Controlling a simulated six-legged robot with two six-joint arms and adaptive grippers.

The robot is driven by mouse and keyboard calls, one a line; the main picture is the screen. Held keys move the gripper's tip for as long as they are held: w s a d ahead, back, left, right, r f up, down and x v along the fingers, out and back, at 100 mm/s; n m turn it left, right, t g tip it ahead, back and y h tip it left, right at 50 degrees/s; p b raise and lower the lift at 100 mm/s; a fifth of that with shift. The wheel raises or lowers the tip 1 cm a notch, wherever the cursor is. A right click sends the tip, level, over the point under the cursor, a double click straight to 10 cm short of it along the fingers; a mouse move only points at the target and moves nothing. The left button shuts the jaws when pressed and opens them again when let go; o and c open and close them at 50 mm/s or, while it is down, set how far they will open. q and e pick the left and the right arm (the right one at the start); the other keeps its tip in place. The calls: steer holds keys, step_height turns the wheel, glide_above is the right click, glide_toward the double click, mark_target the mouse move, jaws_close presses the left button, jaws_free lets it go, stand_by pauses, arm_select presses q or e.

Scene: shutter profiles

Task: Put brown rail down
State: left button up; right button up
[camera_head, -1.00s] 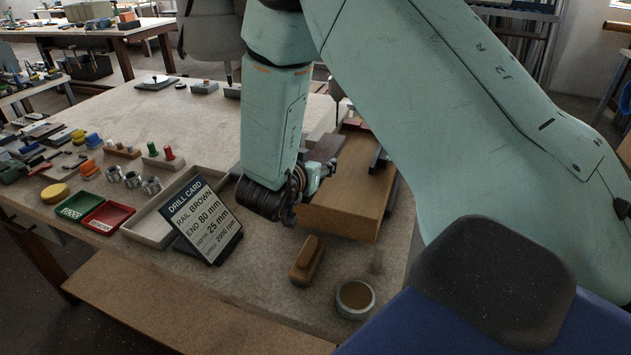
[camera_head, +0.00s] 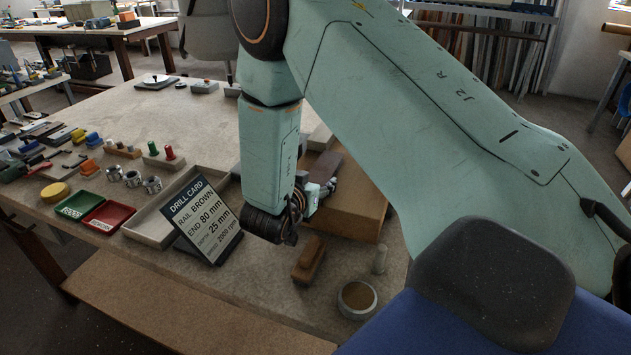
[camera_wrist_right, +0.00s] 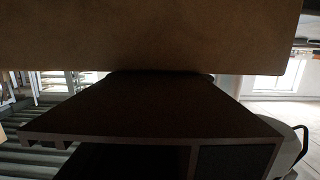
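My right forearm hides much of the rail's surroundings, and I cannot tell whether the rail touches the block. My left gripper is in neither view.
The wooden block (camera_head: 350,217) stands by my right gripper and also spans the top of the wrist view (camera_wrist_right: 150,35). A drill card (camera_head: 202,222), a brown-topped brush (camera_head: 309,260) and a round tin (camera_head: 357,298) stand in front. Green (camera_head: 77,205) and red trays (camera_head: 108,218) lie left.

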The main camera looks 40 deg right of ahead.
steer(key=shift+o, duration=1)
steer(key=shift+s+d, duration=0.15)
steer(key=shift+s, duration=0.05)
